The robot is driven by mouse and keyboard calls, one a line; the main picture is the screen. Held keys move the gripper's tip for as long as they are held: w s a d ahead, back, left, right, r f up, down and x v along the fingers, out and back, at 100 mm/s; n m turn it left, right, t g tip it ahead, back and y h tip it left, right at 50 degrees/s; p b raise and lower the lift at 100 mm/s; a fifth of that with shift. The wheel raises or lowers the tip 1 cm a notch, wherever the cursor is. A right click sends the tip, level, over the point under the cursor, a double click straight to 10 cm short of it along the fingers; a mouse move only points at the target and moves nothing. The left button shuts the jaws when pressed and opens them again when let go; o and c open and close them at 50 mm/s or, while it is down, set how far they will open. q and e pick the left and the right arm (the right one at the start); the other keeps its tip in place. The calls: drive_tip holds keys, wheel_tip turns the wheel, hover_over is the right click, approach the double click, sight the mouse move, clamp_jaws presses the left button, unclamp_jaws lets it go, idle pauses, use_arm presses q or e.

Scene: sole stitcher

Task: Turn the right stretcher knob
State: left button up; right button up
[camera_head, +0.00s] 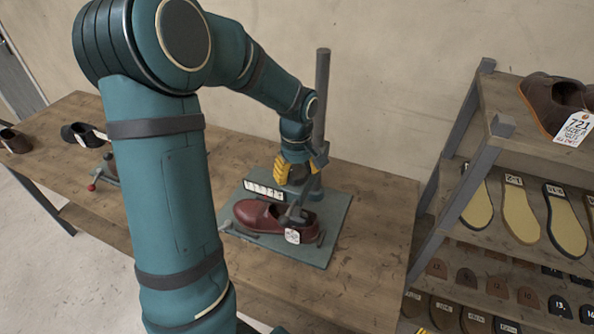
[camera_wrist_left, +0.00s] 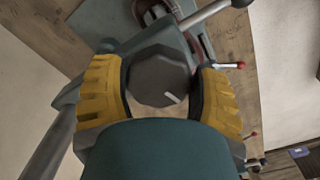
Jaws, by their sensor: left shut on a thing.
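My left gripper (camera_head: 299,170) comes down from above at the post stand on the wooden table. In the left wrist view the two yellow fingers of my left gripper (camera_wrist_left: 160,92) are on either side of a dark faceted knob (camera_wrist_left: 158,78), shut on it. A short white mark shows near the knob's lower right edge. In the head view the knob is mostly hidden by the fingers. A red-brown shoe (camera_head: 262,217) with a white tag sits on the grey base plate (camera_head: 330,240), just in front of the gripper. My right gripper is not in view.
A tall grey post (camera_head: 321,100) rises close to the gripper. A white number display (camera_head: 264,190) stands behind the shoe. A shelf rack (camera_head: 482,115) with soles and a shoe is at the right. A dark shoe (camera_head: 82,134) and a red-tipped lever (camera_head: 91,187) are at the left.

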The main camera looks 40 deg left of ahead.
sight(296, 172)
use_arm(q)
drive_tip(key=m, duration=0.3)
drive_tip(key=shift+r, duration=0.1)
drive_tip(key=o, duration=1.2)
wheel_tip(296, 172, up, 12)
idle(0.5)
